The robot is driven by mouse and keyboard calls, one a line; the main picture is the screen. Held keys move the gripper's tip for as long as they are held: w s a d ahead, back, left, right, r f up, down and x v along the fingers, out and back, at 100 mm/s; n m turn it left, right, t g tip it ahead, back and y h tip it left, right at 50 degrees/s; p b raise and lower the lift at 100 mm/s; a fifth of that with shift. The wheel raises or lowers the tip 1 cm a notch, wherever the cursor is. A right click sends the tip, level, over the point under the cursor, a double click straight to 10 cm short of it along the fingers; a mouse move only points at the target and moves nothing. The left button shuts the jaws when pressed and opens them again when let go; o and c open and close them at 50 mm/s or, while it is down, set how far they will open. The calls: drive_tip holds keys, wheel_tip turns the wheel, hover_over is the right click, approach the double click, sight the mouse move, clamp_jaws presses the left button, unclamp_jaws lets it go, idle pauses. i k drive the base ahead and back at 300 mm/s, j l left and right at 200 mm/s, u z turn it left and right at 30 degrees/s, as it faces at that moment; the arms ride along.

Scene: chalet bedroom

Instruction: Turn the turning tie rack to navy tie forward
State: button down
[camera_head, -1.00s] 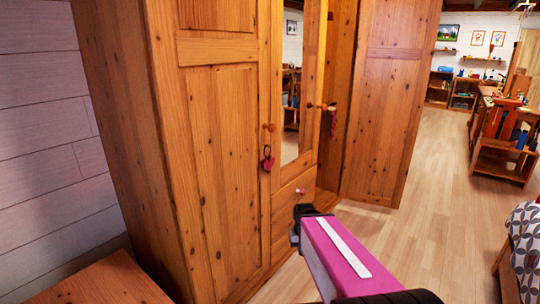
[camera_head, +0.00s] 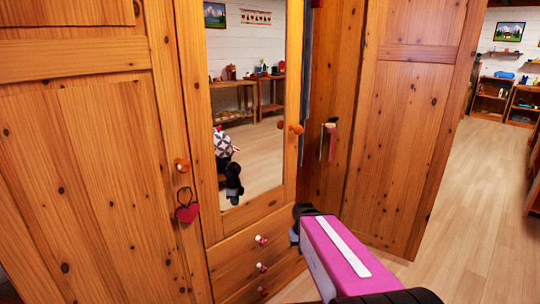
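A blue-grey cloth edge (camera_head: 306,85) shows in the narrow gap beside the mirror door. My magenta arm with a white stripe reaches in from the bottom. Its dark end, my gripper (camera_head: 298,216), is in front of the wardrobe's lower drawers, well below and left of the strips. Its fingers cannot be made out.
The mirror door (camera_head: 245,110) has a wooden knob near the strips. A red heart (camera_head: 187,212) hangs from the left door's knob. Drawers (camera_head: 260,265) with small knobs lie below the mirror. The open right door (camera_head: 410,120) stands out; wooden floor (camera_head: 470,200) is clear to its right.

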sight(332, 127)
drive_tip(key=i+l, duration=0.2)
drive_tip(key=l, duration=0.15)
drive_tip(key=i+l+u, duration=0.1)
drive_tip(key=l, duration=0.25)
drive_tip(key=i+l, duration=0.25)
drive_tip(key=l, duration=0.15)
drive_tip(key=i+l, duration=0.2)
drive_tip(key=l, duration=0.15)
drive_tip(key=i+l+u, duration=0.1)
drive_tip(key=l, duration=0.3)
drive_tip(key=i+l, duration=0.25)
drive_tip(key=l, duration=0.15)
drive_tip(key=j+u, duration=0.05)
